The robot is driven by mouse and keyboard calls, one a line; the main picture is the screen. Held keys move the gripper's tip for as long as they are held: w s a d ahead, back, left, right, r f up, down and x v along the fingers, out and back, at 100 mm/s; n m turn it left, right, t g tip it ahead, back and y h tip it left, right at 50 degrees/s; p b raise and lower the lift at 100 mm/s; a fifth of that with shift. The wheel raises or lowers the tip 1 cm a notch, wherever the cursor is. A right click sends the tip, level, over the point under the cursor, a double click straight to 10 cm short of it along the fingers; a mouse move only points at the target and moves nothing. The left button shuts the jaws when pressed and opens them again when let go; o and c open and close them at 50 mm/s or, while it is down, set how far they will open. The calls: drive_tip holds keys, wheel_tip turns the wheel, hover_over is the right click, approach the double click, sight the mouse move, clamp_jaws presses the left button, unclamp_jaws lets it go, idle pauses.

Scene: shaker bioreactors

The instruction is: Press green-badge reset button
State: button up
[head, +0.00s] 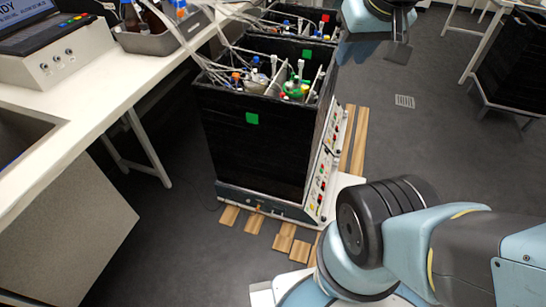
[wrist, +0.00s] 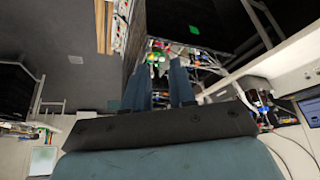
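Black box-shaped shaker bioreactors stand in a row in the head view. The nearest box carries a green badge (head: 252,118) on its front wall, and a second green badge (head: 307,54) shows on the box behind it. The nearest box's control panel (head: 323,183), with small red, green and other coloured buttons, is on its right side; another panel (head: 335,122) lies behind it. I cannot tell which button is the reset. My gripper (head: 398,53) is in the air right of the boxes, above the floor, apart from the panels. In the wrist view its two fingers (wrist: 160,85) are apart and empty.
A red badge (head: 325,18) marks a farther box. A white bench (head: 100,85) with a laptop and bottles runs along the left. Tubes cross from it to the boxes. Wooden slats (head: 284,237) lie under the boxes. The grey floor (head: 385,125) right of the panels is mostly clear.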

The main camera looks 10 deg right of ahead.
clamp_jaws()
drive_tip(key=shift+s, duration=0.1)
idle(1.2)
